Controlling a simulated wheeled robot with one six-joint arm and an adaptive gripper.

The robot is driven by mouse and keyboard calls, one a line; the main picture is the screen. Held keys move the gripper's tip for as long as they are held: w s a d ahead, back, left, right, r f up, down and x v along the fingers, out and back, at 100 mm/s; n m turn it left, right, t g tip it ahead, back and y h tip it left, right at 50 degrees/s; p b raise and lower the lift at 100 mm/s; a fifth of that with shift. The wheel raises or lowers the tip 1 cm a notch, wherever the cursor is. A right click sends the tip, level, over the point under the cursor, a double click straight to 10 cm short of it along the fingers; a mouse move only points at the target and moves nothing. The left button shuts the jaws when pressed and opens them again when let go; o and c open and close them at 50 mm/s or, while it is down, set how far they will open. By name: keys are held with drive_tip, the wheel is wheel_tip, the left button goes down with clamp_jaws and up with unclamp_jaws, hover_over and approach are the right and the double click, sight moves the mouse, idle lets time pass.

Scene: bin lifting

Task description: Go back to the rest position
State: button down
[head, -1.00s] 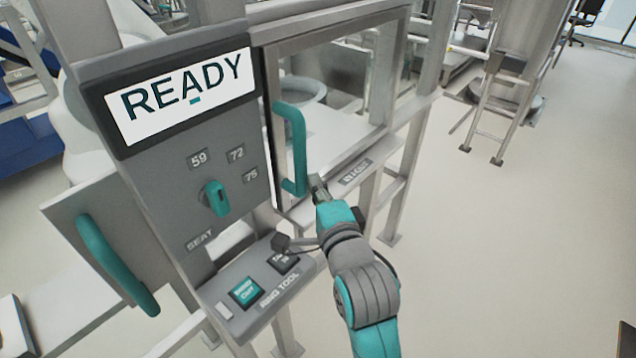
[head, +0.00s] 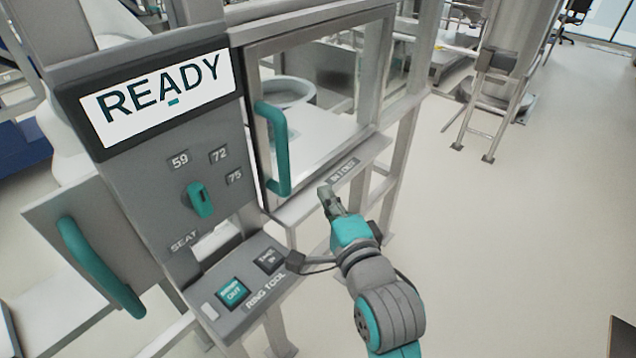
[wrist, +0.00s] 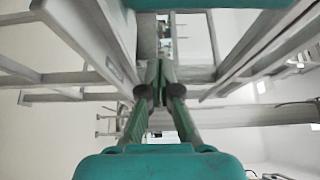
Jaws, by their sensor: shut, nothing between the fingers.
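My gripper (head: 325,192) is shut and empty in the head view. It is in front of the machine's lower right ledge, to the right of the teal door handle (head: 272,148) and apart from it. In the wrist view my gripper (wrist: 160,66) shows with its two fingers together and nothing between them. My arm reaches up from the lower right of the head view.
The control panel (head: 150,190) stands at the left with a screen (head: 165,95) reading READY, a teal knob (head: 199,200) and a button shelf (head: 205,278). A second teal handle (head: 100,268) sticks out at left. Floor (head: 520,240) at right is clear.

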drive_tip(key=s+d+f+n+h, duration=0.2)
drive_tip(key=s+d+f+n, duration=0.1)
drive_tip(key=s+d+f, duration=0.5)
drive_tip(key=s+d+f+n+h, duration=0.25)
drive_tip(key=s+d+f, duration=0.35)
drive_tip(key=s+f, duration=0.35)
drive_tip(key=s+d+f+n+g+h, duration=0.1)
drive_tip(key=s+d+f+n, duration=0.1)
drive_tip(key=s, duration=1)
drive_tip(key=s+d+f+n+h, duration=0.1)
drive_tip(key=s+d+n, duration=0.3)
drive_tip(key=s, duration=0.7)
drive_tip(key=shift+s+f+n+g, duration=0.35)
drive_tip(key=shift+f+n+g, duration=0.05)
drive_tip(key=shift+n, duration=0.55)
